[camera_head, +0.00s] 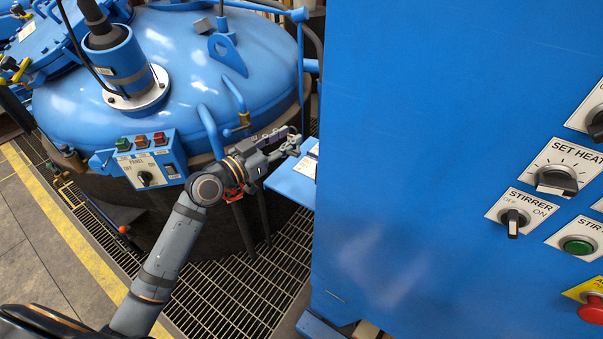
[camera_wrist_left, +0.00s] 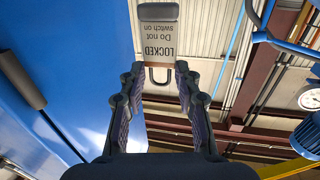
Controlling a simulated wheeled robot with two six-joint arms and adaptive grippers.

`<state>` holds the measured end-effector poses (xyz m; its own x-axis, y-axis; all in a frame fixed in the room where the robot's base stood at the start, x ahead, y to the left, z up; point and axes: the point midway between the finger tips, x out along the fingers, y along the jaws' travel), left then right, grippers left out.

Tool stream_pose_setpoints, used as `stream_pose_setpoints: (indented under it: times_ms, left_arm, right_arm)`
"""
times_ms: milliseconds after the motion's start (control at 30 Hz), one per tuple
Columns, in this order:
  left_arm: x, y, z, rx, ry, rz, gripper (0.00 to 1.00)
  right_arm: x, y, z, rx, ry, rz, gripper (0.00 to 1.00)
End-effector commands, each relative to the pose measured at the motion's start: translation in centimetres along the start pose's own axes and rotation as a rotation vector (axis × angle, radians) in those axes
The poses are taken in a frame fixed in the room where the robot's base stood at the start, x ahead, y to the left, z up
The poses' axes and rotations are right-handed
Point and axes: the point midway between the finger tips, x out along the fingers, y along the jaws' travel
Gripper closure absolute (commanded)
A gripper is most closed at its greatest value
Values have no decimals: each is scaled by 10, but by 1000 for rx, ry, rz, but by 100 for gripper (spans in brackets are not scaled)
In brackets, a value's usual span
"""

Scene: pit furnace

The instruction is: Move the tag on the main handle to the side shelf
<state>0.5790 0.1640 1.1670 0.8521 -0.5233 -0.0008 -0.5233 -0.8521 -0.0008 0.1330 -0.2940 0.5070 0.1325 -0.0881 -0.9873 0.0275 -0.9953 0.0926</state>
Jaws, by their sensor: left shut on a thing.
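In the left wrist view a tag (camera_wrist_left: 158,42) reads "LOCKED Do not switch on", upside down, with a dark shackle-like loop at its lower end. My left gripper (camera_wrist_left: 154,80) is shut on the tag, whose loop end lies between the fingertips. In the head view my left gripper (camera_head: 296,142) is just left of the big blue cabinet, above and near the side shelf (camera_head: 290,187); the tag cannot be made out clearly there. The shelf is a small blue ledge at the cabinet's left side. I cannot identify the main handle for certain. My right gripper is out of view.
The blue cabinet (camera_head: 430,140) fills the right, with knobs and buttons on its face. The round blue furnace lid (camera_head: 180,60) and a small switch panel (camera_head: 145,165) are at left. A dark grey bar (camera_wrist_left: 22,80) lies along the blue surface in the wrist view.

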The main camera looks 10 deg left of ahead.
Motion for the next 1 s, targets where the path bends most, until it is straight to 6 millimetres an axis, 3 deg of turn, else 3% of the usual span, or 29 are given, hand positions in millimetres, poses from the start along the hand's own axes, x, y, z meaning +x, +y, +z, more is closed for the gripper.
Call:
stream_pose_setpoints:
  times_ms: [133, 267, 467, 633, 1000]
  left_arm:
    - [0, 0, 33, -8, -5, -2, 97]
    - [0, 0, 55, -5, -3, -1, 97]
    - [0, 0, 64, -3, -2, 0, 97]
    - [0, 0, 92, -6, -4, -1, 97]
    - [-1, 0, 100, 0, -2, -1, 97]
  right_arm:
    - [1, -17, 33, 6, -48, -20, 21]
    - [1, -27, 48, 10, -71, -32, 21]
    - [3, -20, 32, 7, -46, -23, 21]
    - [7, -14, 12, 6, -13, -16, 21]
    - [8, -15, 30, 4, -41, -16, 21]
